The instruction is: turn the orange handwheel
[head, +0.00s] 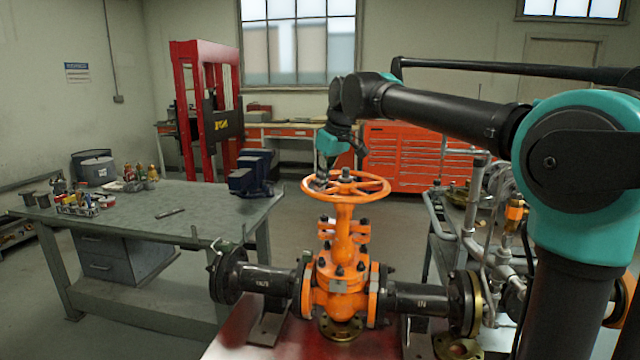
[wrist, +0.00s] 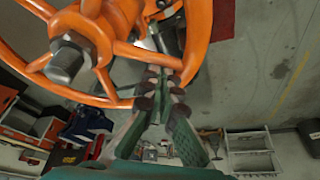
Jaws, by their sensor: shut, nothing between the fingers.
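The orange handwheel (head: 374,191) lies roughly level on top of the orange gate valve (head: 340,270). Its spokes meet at a central stem with a grey nut (wrist: 68,60). My gripper (head: 320,184) points down at the wheel's left part, left of the hub. In the wrist view, my gripper's fingers (wrist: 164,82) are together with no part of the wheel between them. Their tips overlap the rim (wrist: 122,100) close to where a spoke joins it. I cannot tell whether they touch the wheel or reach into the opening.
Black flanged pipes (head: 262,280) extend from both sides of the valve. A green-topped workbench (head: 150,215) with small items and a blue vise (head: 250,175) stands left. A pipe-laden cart is at right. Red tool cabinets (head: 400,150) line the back. Open floor lies behind the valve.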

